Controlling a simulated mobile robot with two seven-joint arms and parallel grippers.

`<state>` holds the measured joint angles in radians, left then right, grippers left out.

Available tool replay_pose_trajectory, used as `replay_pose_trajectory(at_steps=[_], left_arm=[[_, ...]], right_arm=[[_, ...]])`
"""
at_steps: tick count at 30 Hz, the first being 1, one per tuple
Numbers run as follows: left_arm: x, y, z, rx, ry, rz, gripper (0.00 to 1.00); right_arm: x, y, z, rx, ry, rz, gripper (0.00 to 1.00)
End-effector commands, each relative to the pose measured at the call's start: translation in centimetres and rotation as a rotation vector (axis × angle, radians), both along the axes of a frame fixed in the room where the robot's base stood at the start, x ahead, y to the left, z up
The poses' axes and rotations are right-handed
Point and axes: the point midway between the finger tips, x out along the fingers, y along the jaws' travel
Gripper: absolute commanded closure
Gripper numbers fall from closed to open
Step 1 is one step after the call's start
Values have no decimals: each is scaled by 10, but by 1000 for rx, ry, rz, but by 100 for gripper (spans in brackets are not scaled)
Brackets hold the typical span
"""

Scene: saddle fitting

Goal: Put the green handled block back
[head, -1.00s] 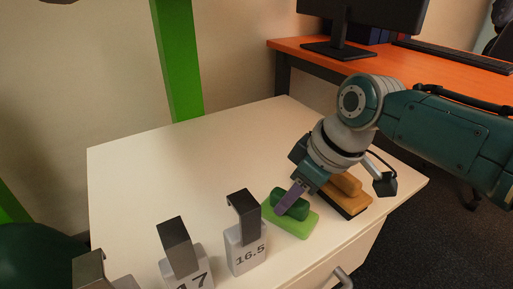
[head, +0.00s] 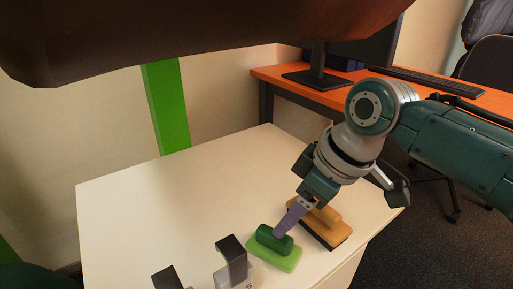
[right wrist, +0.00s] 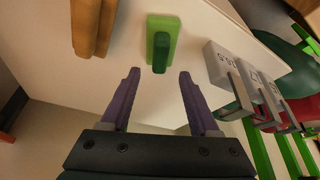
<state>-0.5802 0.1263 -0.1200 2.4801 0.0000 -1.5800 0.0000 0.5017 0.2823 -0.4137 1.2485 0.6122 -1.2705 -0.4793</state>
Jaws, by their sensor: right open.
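The green handled block (head: 272,254), a light green base with a dark green handle (head: 273,239), lies on the white table top (head: 165,200). My right gripper (head: 281,232) comes down over it, its purple finger overlapping the handle in the head view. In the right wrist view, the jaws (right wrist: 159,76) are open and empty. The block (right wrist: 152,28) lies ahead, with the near end of its handle (right wrist: 161,52) lined up between the fingertips. I cannot tell the remaining gap. My left gripper is not in view.
An orange handled block (head: 327,213) lies close beside the green one. Grey numbered blocks with dark hooked tops (head: 232,262) stand on the other side. A large dark brown shape (head: 200,40) hangs across the top. The table's left part is clear.

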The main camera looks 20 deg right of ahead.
Motion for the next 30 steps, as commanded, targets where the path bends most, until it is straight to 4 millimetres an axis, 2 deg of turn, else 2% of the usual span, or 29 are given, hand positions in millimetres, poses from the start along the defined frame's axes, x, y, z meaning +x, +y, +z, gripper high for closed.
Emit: replay_pose_trajectory(at_steps=[1,6,12,15,17,22,27,30], left_arm=[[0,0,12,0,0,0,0],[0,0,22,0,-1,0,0],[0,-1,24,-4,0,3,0],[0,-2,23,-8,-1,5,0],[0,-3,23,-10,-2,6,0],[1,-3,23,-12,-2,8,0],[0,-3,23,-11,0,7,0],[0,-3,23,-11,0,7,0]], right_arm=[[-3,-4,16,-2,-2,0,38],[-11,-10,36,-1,-1,1,38],[-15,-12,42,0,2,-1,38],[-27,-6,35,1,9,-4,38],[-44,1,28,4,20,-15,38],[-118,14,15,6,49,-134,38],[-187,-3,27,-19,65,-352,38],[-215,-18,38,-42,69,-467,38]])
